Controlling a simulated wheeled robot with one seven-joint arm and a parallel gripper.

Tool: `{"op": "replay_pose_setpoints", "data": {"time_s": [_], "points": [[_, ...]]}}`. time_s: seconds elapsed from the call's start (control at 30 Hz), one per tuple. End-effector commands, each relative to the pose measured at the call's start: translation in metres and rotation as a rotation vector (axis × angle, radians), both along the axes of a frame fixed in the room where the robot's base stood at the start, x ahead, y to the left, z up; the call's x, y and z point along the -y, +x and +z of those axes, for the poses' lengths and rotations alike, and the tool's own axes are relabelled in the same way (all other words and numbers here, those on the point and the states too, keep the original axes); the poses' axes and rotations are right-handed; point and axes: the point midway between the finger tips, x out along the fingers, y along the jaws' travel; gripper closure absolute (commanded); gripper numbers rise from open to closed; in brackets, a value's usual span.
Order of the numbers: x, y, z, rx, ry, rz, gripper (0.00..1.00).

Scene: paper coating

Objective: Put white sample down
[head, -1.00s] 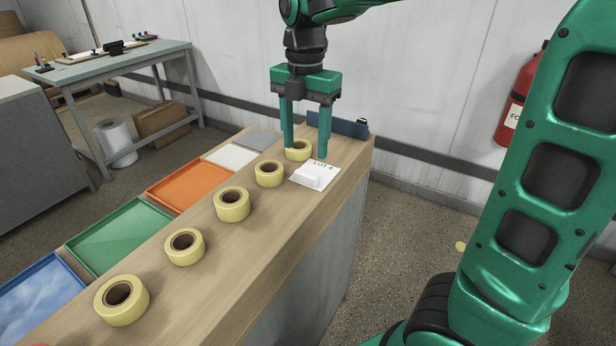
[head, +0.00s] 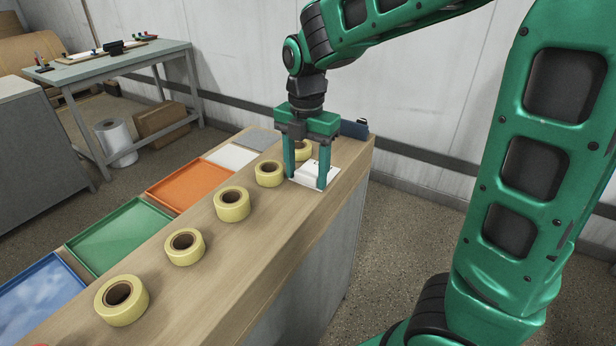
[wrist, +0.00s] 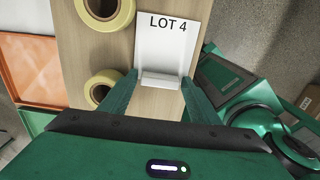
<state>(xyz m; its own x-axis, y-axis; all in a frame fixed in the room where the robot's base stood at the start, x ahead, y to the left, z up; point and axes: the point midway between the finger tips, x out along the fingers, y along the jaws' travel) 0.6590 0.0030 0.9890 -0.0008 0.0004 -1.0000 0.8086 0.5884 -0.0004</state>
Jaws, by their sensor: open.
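The white sample (wrist: 161,80) is a small white block on the near end of a white card marked LOT 4 (wrist: 171,38), which lies on the wooden counter. My gripper (head: 306,181) is open, pointing down, with its fingers low on either side of the sample. In the wrist view the fingertips of my gripper (wrist: 159,80) stand to the left and right of the sample, and a gap to them cannot be clearly told. In the head view the fingers partly hide the sample and card.
Several yellow tape rolls (head: 232,204) stand in a row along the wooden counter (head: 250,265), one close beside the card. Orange (head: 190,184), green (head: 120,236), blue and white trays lie along its left side. A dark blue object (head: 354,129) stands at the far end.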

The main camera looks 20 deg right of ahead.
Motion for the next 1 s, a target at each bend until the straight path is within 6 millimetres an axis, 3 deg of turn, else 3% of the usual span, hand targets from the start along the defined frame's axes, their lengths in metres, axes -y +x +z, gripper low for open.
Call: {"op": "replay_pose_setpoints", "data": {"time_s": [0.03,0.13,0.2,0.57,0.87,1.0], "points": [[0.000,0.000,0.000,0.000,0.000,0.000,0.51],[0.000,0.000,0.000,0.000,0.000,0.000,0.75],[0.000,0.000,0.000,0.000,0.000,0.000,0.79],[0.001,0.000,0.005,0.000,0.000,-0.001,0.79],[0.001,0.001,0.044,0.004,0.002,-0.002,0.79],[-0.021,-0.018,0.058,0.002,0.002,0.003,0.79]]}}
